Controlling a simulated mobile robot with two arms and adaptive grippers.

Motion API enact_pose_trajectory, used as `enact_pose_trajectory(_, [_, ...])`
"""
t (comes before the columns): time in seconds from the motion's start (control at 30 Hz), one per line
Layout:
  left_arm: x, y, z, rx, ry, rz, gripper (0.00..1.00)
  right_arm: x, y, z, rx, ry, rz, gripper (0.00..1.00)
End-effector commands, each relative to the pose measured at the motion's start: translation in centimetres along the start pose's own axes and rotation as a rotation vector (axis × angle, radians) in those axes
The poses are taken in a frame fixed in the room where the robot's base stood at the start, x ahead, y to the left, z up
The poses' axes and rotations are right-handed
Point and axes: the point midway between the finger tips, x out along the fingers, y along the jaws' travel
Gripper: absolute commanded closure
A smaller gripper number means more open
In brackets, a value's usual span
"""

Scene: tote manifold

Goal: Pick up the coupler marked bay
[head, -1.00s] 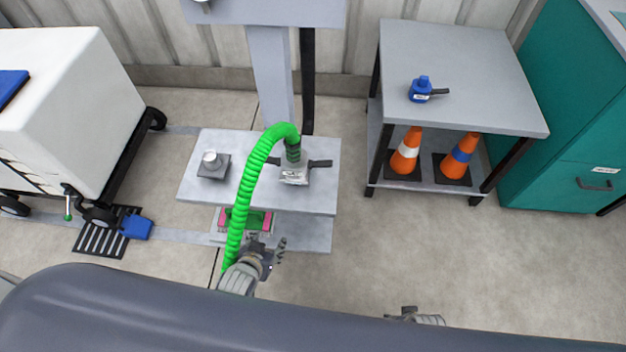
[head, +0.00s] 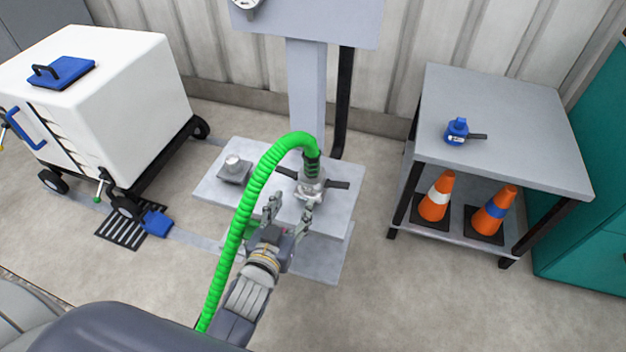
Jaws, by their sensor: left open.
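A grey coupler (head: 311,186) with dark side handles stands on the grey bench plate (head: 340,212), at the end of a green corrugated hose (head: 262,178). Its label is too small to read. A blue coupler (head: 457,131) with a dark handle lies on the side table at the right; its label cannot be read either. My left gripper (head: 289,212) is open and empty. Its fingers point at the hose-end coupler from the near side, just short of it as seen here. My right gripper is out of view.
A grey capped fitting (head: 234,170) sits left on the plate. A white wheeled cart (head: 130,95) stands at the left, with a blue wedge (head: 157,223) by its wheel. The side table (head: 500,105) holds orange cones (head: 436,197) below. The hose arches beside my left arm.

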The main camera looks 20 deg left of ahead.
Motion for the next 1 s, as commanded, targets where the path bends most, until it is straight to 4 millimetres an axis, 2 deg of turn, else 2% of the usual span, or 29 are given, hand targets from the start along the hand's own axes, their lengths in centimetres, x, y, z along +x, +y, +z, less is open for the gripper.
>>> enact_pose_trajectory(0.1, [0.1, 0.5, -2.7, -0.007, 0.116, 0.013, 0.48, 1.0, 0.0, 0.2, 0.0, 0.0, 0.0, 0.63])
enact_pose_trajectory(0.2, [0.0, 0.8, -4.3, -0.009, 0.18, 0.023, 0.48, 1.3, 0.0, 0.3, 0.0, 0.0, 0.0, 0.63])
enact_pose_trajectory(0.3, [0.4, 0.9, -5.1, -0.009, 0.204, 0.028, 0.48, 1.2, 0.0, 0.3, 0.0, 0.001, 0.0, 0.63])
enact_pose_trajectory(0.6, [4.3, 1.1, -5.9, -0.008, 0.205, 0.03, 0.48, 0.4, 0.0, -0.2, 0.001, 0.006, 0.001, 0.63])
enact_pose_trajectory(0.87, [5.9, 1.0, -6.1, -0.008, 0.202, 0.029, 0.48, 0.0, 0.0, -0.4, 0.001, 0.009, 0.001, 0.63])
enact_pose_trajectory(1.0, [7.7, 1.0, -6.3, -0.006, 0.203, 0.029, 0.48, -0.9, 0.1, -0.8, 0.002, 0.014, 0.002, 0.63])
